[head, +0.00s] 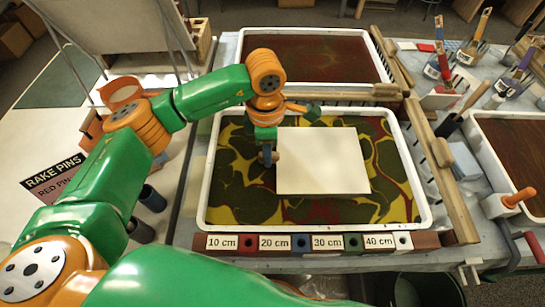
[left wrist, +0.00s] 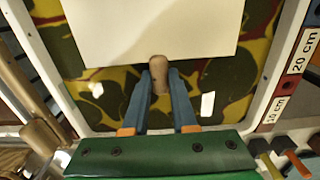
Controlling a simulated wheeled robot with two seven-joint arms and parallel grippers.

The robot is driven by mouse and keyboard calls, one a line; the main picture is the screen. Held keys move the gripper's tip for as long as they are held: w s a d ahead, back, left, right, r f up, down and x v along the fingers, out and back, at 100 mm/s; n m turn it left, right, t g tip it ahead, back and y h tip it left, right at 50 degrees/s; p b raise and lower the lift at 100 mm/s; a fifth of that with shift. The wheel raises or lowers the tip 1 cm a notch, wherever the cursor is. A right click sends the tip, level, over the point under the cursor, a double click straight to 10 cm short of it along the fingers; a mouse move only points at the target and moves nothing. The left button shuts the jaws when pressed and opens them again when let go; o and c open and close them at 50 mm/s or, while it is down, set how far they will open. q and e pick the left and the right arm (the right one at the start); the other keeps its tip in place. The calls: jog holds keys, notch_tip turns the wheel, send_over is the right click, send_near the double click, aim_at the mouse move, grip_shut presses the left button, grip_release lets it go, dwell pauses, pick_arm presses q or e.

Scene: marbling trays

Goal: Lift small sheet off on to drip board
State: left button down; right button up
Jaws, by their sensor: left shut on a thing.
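The small sheet (head: 322,160) is a blank cream rectangle over the green, yellow and red marbled bath in the near white tray (head: 207,187). In the left wrist view the sheet (left wrist: 150,30) fills the top middle. My left gripper (head: 268,158) is at the sheet's left edge. Its blue fingers (left wrist: 160,75) are shut on a small tan wooden knob (left wrist: 158,72) at that edge. I cannot tell whether the sheet touches the bath. My right gripper is not in view. I cannot clearly make out the drip board.
A second white tray (head: 385,74) with dark red-brown liquid stands behind. Another tray (head: 477,118) is at the right, below several brushes in jars. A wooden rake (head: 428,150) lies along the near tray's right side. A size-marked rack (head: 450,239) runs along its front.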

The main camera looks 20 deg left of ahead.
pick_arm(q)
jog(key=s+d+r+p, duration=0.2)
jog(key=s+r, duration=0.4)
jog(key=r, duration=0.2)
jog(key=s+d+r+y+p, duration=0.1)
jog(key=s+d+r+p, duration=0.1)
jog(key=s+r, duration=0.5)
jog(key=shift+s+d+r, duration=0.15)
jog(key=shift+d+r, duration=0.25)
jog(key=shift+r, duration=0.05)
jog(key=shift+r+p, duration=0.1)
jog(key=shift+p, duration=0.25)
notch_tip(320, 180, up, 7)
jog(key=p, duration=0.5)
dwell(1.1)
